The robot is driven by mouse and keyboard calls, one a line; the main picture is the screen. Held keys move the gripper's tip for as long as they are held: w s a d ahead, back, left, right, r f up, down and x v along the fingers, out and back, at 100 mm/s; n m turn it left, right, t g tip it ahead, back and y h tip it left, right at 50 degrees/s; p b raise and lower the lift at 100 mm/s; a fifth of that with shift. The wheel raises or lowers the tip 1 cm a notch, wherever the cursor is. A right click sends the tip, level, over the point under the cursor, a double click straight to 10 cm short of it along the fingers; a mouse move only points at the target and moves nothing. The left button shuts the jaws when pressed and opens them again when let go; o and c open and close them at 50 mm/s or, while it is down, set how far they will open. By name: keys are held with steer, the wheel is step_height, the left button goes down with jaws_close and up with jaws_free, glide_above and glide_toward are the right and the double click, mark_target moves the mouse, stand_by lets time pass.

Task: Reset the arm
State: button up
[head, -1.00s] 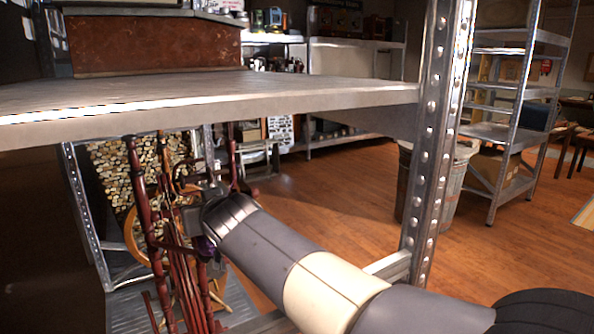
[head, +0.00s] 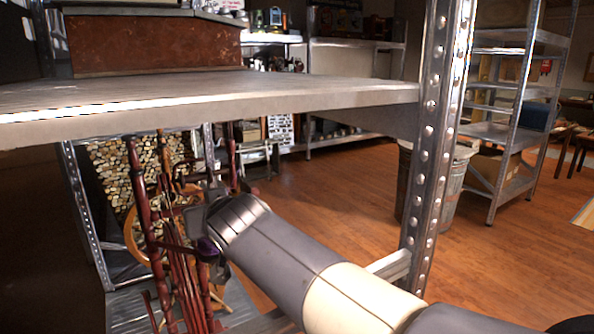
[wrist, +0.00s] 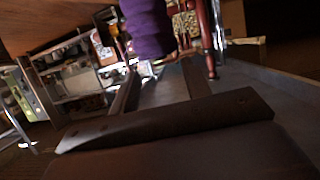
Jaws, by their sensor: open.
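My gripper (head: 196,212) reaches in under the metal shelf (head: 230,100), close to a dark red spindled wooden frame (head: 139,192). In the wrist view my gripper (wrist: 160,78) has its two fingers spread with a gap between them. A purple ribbed thing (wrist: 148,28) stands just beyond the fingertips, and I see nothing held. In the head view a small purple patch (head: 207,246) shows below my wrist, partly hidden by it. I cannot tell whether the fingers touch anything.
A perforated metal post (head: 428,150) stands right of my arm, with the shelf board overhead. A grey bin (head: 442,190) and a shelving rack (head: 505,135) stand beyond it. Open wooden floor (head: 335,200) lies behind the post.

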steer(key=x, duration=0.4)
steer(key=shift+w+f, duration=0.1)
step_height(320, 180, up, 3)
steer(key=p, duration=0.3)
steer(key=shift+w+a+f, duration=0.15)
step_height(320, 180, up, 5)
steer(key=p, duration=0.5)
steer(key=shift+f+p, duration=0.15)
steer(key=shift+p, duration=0.15)
